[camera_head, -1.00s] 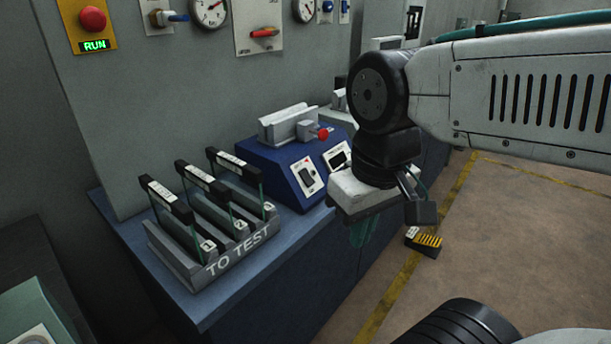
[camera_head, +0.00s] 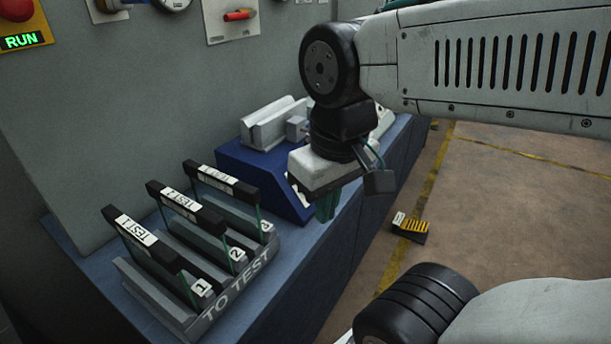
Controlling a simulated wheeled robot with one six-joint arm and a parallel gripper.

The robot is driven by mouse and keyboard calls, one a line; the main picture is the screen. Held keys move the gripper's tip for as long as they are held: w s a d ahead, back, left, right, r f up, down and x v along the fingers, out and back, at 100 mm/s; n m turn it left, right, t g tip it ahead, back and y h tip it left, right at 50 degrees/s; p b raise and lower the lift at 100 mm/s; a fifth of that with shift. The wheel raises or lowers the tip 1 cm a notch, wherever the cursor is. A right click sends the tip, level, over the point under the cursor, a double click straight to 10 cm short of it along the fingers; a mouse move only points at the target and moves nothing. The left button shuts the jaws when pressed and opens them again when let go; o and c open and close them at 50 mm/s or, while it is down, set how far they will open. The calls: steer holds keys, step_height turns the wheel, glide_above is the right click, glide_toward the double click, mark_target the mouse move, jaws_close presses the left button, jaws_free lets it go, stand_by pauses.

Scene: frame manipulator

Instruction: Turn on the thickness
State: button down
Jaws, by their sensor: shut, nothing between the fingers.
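A blue sloped device (camera_head: 262,178) with a grey metal fixture (camera_head: 275,122) on top stands on the bench in the middle of the view. It may be the thickness tester; no name on it can be read. Its front panel is mostly hidden behind my arm, and only a sliver of a white plate shows, so I cannot see its switch state. My gripper (camera_head: 327,207) points down with its green fingers together and empty. In the picture it overlaps the device's right front; whether they touch cannot be told.
A grey "TO TEST" rack (camera_head: 230,285) holds three black-topped glass pieces at the left of the blue bench (camera_head: 285,290). A small black-and-yellow object (camera_head: 411,227) lies on the floor.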

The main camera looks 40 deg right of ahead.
steer(key=w+d+m, duration=0.7)
steer(key=w+m, duration=0.2)
steer(key=m, duration=0.7)
steer(key=w+d+f+m+g, duration=0.1)
steer(key=w+d+m, duration=0.7)
steer(key=m, duration=0.8)
steer(key=shift+w+d, duration=0.2)
steer(key=shift+w, duration=0.25)
steer(key=shift+f, duration=0.15)
steer(key=f, duration=0.4)
steer(key=w+f, duration=0.1)
steer(key=f, duration=0.3)
steer(key=w+f, duration=0.1)
steer(key=f, duration=0.3)
steer(key=shift+a, duration=0.35)
steer(key=shift+w+a+f, duration=0.15)
steer(key=shift+w+f, duration=0.2)
